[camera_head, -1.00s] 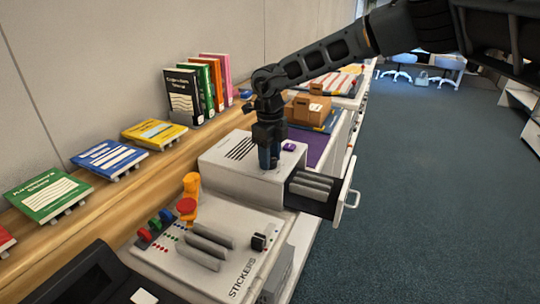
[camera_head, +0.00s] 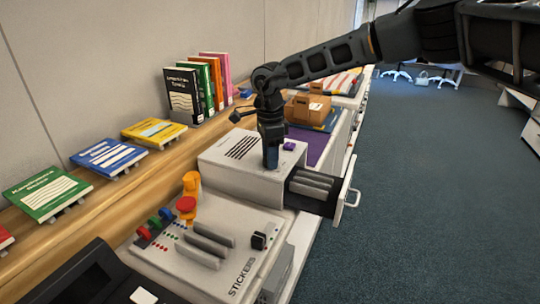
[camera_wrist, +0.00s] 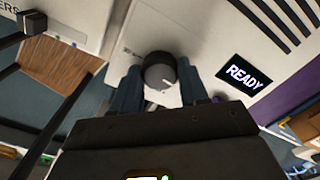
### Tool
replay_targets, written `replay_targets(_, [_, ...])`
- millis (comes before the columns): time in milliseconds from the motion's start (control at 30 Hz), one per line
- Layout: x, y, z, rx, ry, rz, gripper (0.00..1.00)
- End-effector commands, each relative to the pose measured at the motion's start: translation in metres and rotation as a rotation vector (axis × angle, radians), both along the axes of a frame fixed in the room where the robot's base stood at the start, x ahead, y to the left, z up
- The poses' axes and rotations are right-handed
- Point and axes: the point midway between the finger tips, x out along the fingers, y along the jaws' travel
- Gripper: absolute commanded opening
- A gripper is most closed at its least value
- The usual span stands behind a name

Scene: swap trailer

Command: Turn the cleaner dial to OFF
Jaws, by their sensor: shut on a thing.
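The cleaner is a white box (camera_head: 222,168) with black slots in its top, standing on the counter. Its dial (camera_wrist: 160,70) is a round dark grey knob with a white pointer line, in the wrist view. My gripper (camera_head: 270,165) points straight down onto the cleaner's top. In the wrist view my gripper's two fingers (camera_wrist: 160,84) lie on either side of the dial and are shut on it. A lit display (camera_wrist: 243,75) beside the dial reads READY. The dial is hidden by my gripper in the head view, and no OFF mark can be made out.
An open drawer (camera_head: 318,192) with a handle sticks out at the cleaner's right. A STICKERS machine (camera_head: 190,262) with levers and a red button stands in front. Books (camera_head: 183,95) stand on the shelf behind. Cardboard boxes (camera_head: 305,108) lie beyond. The floor at right is clear.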

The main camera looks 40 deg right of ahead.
Motion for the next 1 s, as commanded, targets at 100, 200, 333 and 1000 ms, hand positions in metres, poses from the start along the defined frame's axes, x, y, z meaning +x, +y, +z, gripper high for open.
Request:
replay_targets(100, [0.0009, -0.0004, 0.0008, -0.001, -0.003, 0.049, 0.13])
replay_targets(200, [0.0011, -0.0004, 0.0010, -0.001, -0.004, 0.078, 0.13])
replay_targets(333, [0.0011, -0.0004, 0.0012, -0.001, -0.004, 0.100, 0.13])
replay_targets(1000, [0.0008, -0.0001, 0.0008, 0.000, -0.002, 0.110, 0.64])
